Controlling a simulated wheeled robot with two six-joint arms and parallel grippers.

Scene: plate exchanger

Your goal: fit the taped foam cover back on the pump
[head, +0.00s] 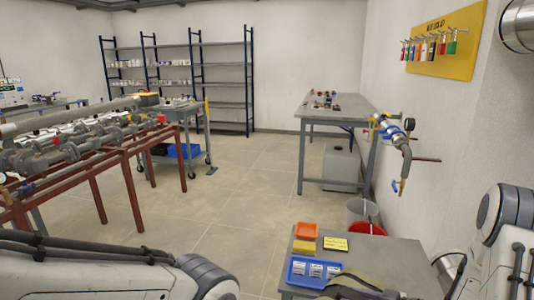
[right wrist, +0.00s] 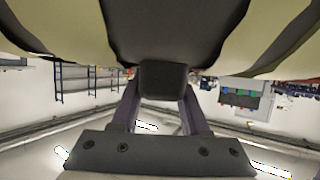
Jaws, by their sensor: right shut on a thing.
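My right gripper (right wrist: 163,88) fills the middle of the right wrist view. Its two fingers are shut on a dark block-like tab of a large cream object with wide black bands, which looks like the taped foam cover (right wrist: 70,22). The cover spans the top of that view, and its far side is hidden. In the head view an olive piece with a dark band (head: 372,281), probably the same cover, shows at the bottom edge, in front of the small grey table. My right gripper is not visible there. My left gripper is outside both views. I cannot make out the pump.
The small grey table (head: 395,259) holds a blue tray (head: 293,277) with white packets, an orange bin (head: 305,231) and a yellow label. Pipework on a red frame (head: 128,156) is at left. The middle floor is clear.

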